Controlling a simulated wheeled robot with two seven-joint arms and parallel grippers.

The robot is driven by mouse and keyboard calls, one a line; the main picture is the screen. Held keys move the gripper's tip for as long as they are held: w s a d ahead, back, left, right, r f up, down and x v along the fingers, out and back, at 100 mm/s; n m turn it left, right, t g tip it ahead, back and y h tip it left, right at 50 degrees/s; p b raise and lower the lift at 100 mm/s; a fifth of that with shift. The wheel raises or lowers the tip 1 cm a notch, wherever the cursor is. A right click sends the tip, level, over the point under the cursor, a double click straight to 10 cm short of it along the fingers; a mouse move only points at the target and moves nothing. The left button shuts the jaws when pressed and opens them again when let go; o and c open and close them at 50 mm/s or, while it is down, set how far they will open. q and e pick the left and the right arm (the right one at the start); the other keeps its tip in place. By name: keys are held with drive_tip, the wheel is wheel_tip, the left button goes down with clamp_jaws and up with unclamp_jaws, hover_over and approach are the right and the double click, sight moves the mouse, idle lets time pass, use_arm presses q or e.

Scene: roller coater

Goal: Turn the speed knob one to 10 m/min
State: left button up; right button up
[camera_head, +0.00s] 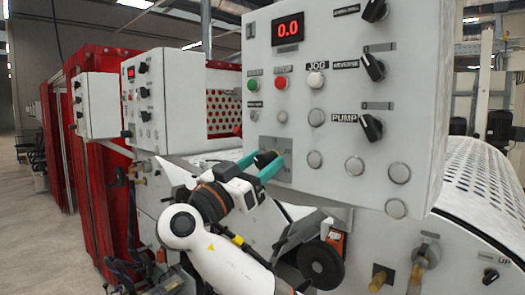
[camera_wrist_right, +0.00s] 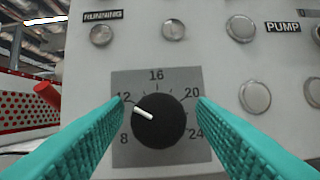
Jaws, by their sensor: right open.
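The speed knob (camera_wrist_right: 158,121) is a round black dial on a grey scale plate (camera_wrist_right: 186,80) marked 8, 12, 16, 20 and 24. Its white pointer aims up and left, between 8 and 12 and closer to 12. My right gripper (camera_wrist_right: 160,118) is open, with one teal finger on each side of the knob; whether they touch it I cannot tell. In the head view, the right gripper (camera_head: 262,164) is at the panel's lower left and partly hides the knob. A red display (camera_head: 288,28) reads 0.0. My left gripper is not in view.
The white control panel (camera_head: 335,100) holds green and red buttons, several pale round buttons, and black switches, including one beside PUMP (camera_head: 370,127). A perforated roller cover (camera_head: 490,180) is at right. Similar panels and red machine frames stand at left.

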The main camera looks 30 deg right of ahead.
drive_tip(key=shift+w+d, duration=0.1)
drive_tip(key=shift+d, duration=0.1)
drive_tip(key=c, duration=1)
drive_tip(key=shift+o, duration=0.2)
drive_tip(key=shift+f+n+b, duration=0.1)
drive_tip(key=shift+n+b, duration=0.2)
drive_tip(key=shift+b, duration=0.2)
drive_tip(key=n+t+b, duration=0.1)
drive_tip(key=n+b, duration=0.2)
drive_tip(key=shift+f+t+y+b, duration=0.1)
drive_tip(key=shift+t+y+b, duration=0.2)
drive_tip(key=shift+t+y, duration=0.1)
drive_tip(key=n+t+b, duration=0.1)
drive_tip(key=n, duration=0.2)
drive_tip(key=shift+y, duration=0.4)
drive_tip(key=shift+r+n+t+y+b, duration=0.35)
drive_tip(key=shift+n+b, duration=0.2)
drive_tip(key=shift+n, duration=0.35)
drive_tip(key=shift+t, duration=0.25)
